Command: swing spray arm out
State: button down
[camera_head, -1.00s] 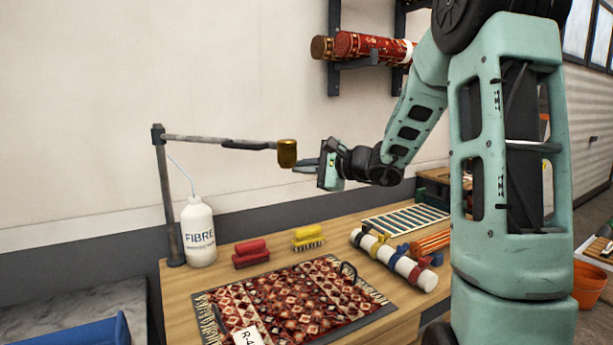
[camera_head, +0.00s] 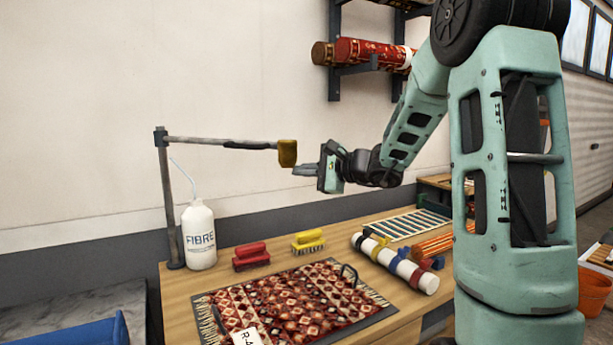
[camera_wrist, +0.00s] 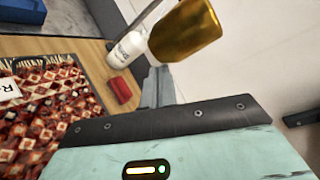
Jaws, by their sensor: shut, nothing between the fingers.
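The spray arm (camera_head: 215,142) is a thin grey bar with a dark sleeve, reaching right from the top of an upright post (camera_head: 169,205) at the bench's back left. A brass-coloured nozzle head (camera_head: 288,153) is at its right end. My gripper (camera_head: 296,171) is shut and empty, its fingertips pointing left, close to the lower right of the nozzle head. Whether they touch cannot be told. In the wrist view the nozzle head (camera_wrist: 187,31) looms large just beyond my shut fingers (camera_wrist: 158,86), and part of the bar shows behind it.
A white FIBRE bottle (camera_head: 199,236) stands by the post. Red (camera_head: 251,256) and yellow (camera_head: 308,241) brushes, a patterned rug (camera_head: 295,300) and a white roll (camera_head: 400,263) lie on the bench below. Rolled rugs (camera_head: 372,52) sit on a wall rack above. Air around the bar is clear.

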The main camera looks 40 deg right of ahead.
jog(key=f+b+v, duration=0.1)
jog(key=b+v, duration=0.2)
jog(key=v, duration=0.6)
jog(key=shift+s+d+h, duration=0.2)
jog(key=shift+s+h, duration=0.1)
jog(key=shift+s, duration=0.05)
jog(key=shift+f, duration=0.1)
